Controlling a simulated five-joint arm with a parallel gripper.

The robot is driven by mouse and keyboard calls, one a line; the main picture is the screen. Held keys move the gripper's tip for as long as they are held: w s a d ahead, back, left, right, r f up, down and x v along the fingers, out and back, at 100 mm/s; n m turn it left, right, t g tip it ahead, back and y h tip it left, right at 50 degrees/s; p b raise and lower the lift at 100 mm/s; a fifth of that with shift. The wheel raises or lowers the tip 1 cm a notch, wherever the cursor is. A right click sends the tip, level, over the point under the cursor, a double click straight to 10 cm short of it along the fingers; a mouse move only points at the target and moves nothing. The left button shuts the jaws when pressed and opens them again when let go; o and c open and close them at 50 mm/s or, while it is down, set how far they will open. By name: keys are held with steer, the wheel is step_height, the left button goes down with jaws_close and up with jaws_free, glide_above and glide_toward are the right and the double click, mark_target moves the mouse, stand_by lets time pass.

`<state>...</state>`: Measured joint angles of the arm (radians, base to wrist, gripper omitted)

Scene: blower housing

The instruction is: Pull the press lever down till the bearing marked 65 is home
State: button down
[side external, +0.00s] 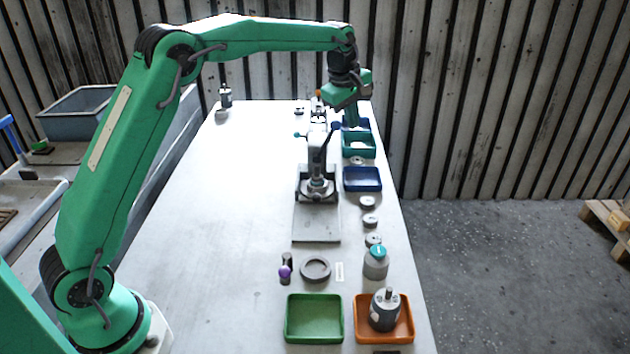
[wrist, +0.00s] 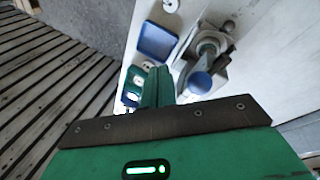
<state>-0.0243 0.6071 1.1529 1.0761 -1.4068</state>
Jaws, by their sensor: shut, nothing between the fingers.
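The press (side external: 317,182) stands mid-table on a grey base plate. Its dark lever stands up and ends in a blue ball knob (side external: 336,126). In the wrist view the knob (wrist: 199,83) is just right of the fingers. My gripper (side external: 351,118) points down behind and to the right of the press, close to the knob; I cannot tell if they touch. Its green fingers (wrist: 157,88) are together and empty. I cannot read a 65 on any part; whatever sits under the press ram is too small to tell.
Along the right table edge are a blue tray (side external: 362,179), a teal tray (side external: 359,145) and several small round bearings (side external: 370,221). A green tray (side external: 314,318), an orange tray (side external: 384,332) and a grey ring (side external: 316,269) are at the front. The left half of the table is largely clear.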

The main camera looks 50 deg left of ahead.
steer(key=shift+s+a+f, duration=0.15)
steer(key=shift+a+f, duration=0.05)
steer(key=shift+s+a+f, duration=0.4)
steer(key=shift+s+a, duration=0.05)
steer(key=shift+a, duration=0.05)
steer(key=shift+a, duration=0.1)
step_height(320, 180, up, 9)
steer(key=s+a, duration=0.2)
steer(key=shift+a, duration=0.35)
stand_by(0.5)
steer(key=shift+s+f, duration=0.1)
